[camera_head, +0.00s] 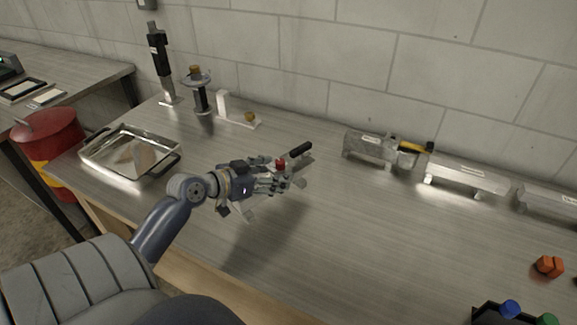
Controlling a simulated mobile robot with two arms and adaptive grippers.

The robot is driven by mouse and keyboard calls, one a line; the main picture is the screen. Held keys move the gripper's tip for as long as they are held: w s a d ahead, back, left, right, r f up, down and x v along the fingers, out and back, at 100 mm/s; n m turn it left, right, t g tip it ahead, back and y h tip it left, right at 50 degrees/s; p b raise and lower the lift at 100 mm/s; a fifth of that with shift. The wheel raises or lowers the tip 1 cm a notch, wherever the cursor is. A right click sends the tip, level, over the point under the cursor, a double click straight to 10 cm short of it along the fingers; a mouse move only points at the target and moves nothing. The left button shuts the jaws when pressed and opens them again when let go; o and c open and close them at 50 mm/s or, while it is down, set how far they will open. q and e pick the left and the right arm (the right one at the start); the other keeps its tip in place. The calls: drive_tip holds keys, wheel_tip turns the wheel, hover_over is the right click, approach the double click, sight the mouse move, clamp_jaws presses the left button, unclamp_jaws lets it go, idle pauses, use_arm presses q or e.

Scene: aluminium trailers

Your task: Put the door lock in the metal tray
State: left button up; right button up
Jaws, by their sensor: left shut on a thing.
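The metal tray (98,171) is a shallow silver rectangular pan with dark handles, standing at the left end of the bench. It looks empty. My left gripper (279,180) is over the middle of the bench, to the right of the tray, and is shut on what looks like the door lock (300,149). A black bar-like part and a small red part of it show beyond the fingers; the rest is hidden by the gripper. I cannot tell whether it touches the bench. My right gripper is not in view.
Metal blocks (368,148) line the wall at the right. A black upright tool (160,62) and a round-topped stand (200,92) are at the back left. Orange pieces (548,266) lie at the front right. A red bin (48,145) stands beyond the bench's left end.

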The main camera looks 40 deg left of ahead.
sight(285, 156)
use_arm(q)
drive_tip(key=w, duration=0.2)
drive_tip(key=w+a, duration=0.1)
drive_tip(key=w, duration=0.2)
drive_tip(key=w+a+p, duration=0.1)
drive_tip(key=w, duration=0.1)
drive_tip(key=shift+w+f, duration=0.25)
drive_tip(key=shift+w, duration=0.15)
wheel_tip(285, 156, down, 3)
drive_tip(key=shift+f+p, duration=0.15)
drive_tip(key=shift+p, duration=0.25)
drive_tip(key=shift+a+f, duration=0.1)
drive_tip(key=shift+f, duration=0.05)
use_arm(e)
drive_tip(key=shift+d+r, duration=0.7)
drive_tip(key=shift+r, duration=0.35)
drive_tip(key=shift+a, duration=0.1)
use_arm(q)
drive_tip(key=o, duration=1.6)
drive_tip(key=shift+s+f, duration=0.15)
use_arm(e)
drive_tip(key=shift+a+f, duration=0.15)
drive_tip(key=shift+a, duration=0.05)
use_arm(q)
drive_tip(key=shift+o, duration=0.2)
